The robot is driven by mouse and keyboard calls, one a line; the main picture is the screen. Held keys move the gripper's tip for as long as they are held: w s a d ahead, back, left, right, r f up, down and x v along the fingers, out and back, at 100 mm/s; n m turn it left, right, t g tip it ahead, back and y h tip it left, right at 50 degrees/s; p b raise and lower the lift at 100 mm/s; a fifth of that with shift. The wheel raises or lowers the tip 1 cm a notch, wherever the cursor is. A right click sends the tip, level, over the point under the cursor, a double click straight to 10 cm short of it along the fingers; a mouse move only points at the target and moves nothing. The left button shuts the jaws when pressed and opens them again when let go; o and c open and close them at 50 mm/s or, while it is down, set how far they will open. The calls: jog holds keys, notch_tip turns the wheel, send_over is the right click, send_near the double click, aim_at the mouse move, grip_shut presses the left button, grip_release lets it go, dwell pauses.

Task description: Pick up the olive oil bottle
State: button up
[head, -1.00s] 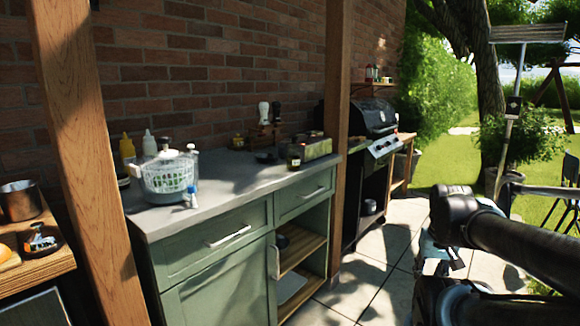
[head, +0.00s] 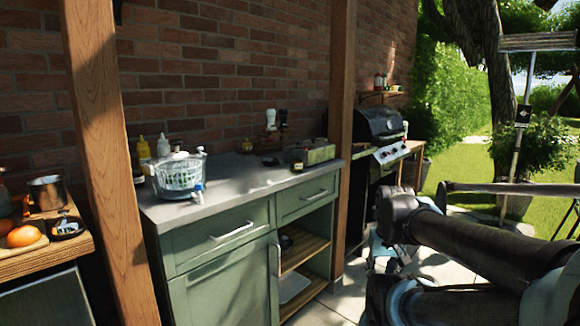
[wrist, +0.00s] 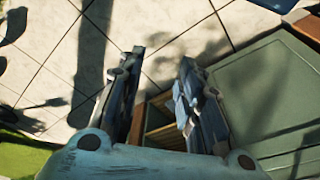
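I cannot single out the olive oil bottle with certainty. A small dark glass container (head: 297,160) stands on the grey counter (head: 235,180), by the front left end of a low box. Another dark bottle shape (head: 139,172) is partly hidden at the counter's left end. My gripper (wrist: 160,78) is open and empty in the wrist view, its fingers apart above the paving and the green cabinet's edge. In the head view it hangs at the right, in front of the counter and well away from both bottle shapes.
A salad spinner (head: 180,174) stands on the counter's left, with yellow (head: 143,149) and white (head: 163,146) squeeze bottles behind it. The low box (head: 318,153) is at the right. A wooden post (head: 105,150) rises at the left. A grill (head: 380,128) stands beyond the counter.

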jog(key=shift+o, duration=0.6)
jog(key=o, duration=0.5)
jog(key=shift+s+a+r, duration=0.1)
jog(key=shift+s+r, duration=0.1)
jog(key=shift+s, duration=0.05)
jog(key=shift+o, duration=1.3)
jog(key=shift+a+r, duration=0.25)
jog(key=shift+a, duration=0.05)
jog(key=m+t+y, duration=0.9)
jog(key=m+y, duration=0.5)
jog(key=m, duration=1.2)
send_near(301, 164)
jog(key=x, duration=0.7)
jog(key=shift+w+f, duration=0.15)
jog(key=shift+w, duration=0.25)
jog(key=shift+s+a+x, duration=0.1)
jog(key=shift+s+x, duration=0.05)
jog(key=shift+x, duration=1.2)
jog(key=shift+s+a+x, duration=0.1)
jog(key=shift+x, duration=1.25)
